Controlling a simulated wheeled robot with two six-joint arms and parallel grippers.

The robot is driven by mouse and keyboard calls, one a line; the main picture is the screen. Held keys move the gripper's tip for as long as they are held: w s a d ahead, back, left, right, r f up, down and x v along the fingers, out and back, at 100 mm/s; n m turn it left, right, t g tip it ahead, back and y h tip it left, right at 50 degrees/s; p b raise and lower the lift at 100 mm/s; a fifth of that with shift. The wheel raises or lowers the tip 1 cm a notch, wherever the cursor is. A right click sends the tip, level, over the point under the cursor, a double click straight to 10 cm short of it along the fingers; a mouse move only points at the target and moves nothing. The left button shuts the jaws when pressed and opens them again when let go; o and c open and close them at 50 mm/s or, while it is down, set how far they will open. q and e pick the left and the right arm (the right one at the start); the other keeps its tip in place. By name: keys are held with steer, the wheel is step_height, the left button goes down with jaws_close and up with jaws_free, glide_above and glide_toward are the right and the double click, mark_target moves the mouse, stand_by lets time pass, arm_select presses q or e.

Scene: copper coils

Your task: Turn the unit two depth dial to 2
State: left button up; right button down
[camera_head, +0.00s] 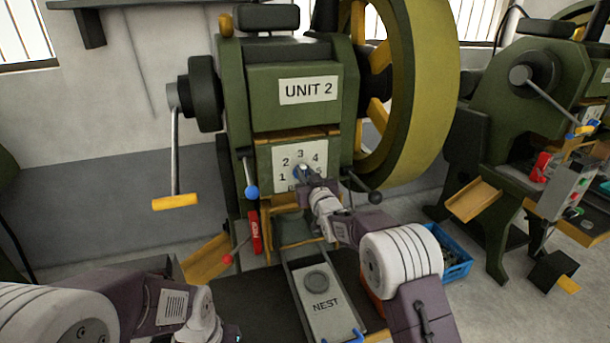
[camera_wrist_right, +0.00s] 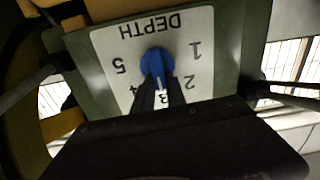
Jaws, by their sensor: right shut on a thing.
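The unit two press (camera_head: 308,92) carries a white depth plate (camera_head: 315,160) with numbers 1 to 5. The blue depth dial (camera_head: 299,170) is in the plate's middle, largely covered by my right gripper (camera_head: 306,178). In the right wrist view the plate (camera_wrist_right: 108,42) appears upside down. My right gripper's dark fingers (camera_wrist_right: 162,90) are shut on the blue dial (camera_wrist_right: 157,60), one on each side. The 1, 2 and 5 show clearly there; the fingers hide the 3. I cannot tell the dial's exact pointing. My left arm is low at the left, its fingers outside the frame.
A blue-ended lever (camera_head: 251,190) and a black-knobbed lever (camera_head: 374,196) flank the plate. A yellow-handled crank (camera_head: 175,201) hangs at the left. Below is the NEST slide (camera_head: 332,318). A blue crate (camera_head: 458,271) stands at the right, near another press (camera_head: 510,115).

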steer(key=shift+s+a+f+n+b, duration=0.1)
steer(key=shift+a+n+b, duration=0.1)
steer(key=shift+n+b, duration=1.25)
steer(key=shift+s+a+f+n+b, duration=0.1)
steer(key=shift+a+f+n+b, duration=0.1)
steer(key=shift+n+b, duration=1.25)
steer(key=shift+a+f+n+b, duration=0.1)
steer(key=shift+a+n+b, duration=0.1)
steer(key=shift+n+b, duration=1.25)
steer(key=shift+r+n, duration=0.1)
steer(key=shift+n, duration=0.35)
steer(key=c, duration=1.4)
jaws_free()
steer(key=shift+o, duration=0.2)
steer(key=b+v, duration=0.1)
steer(key=v, duration=0.8)
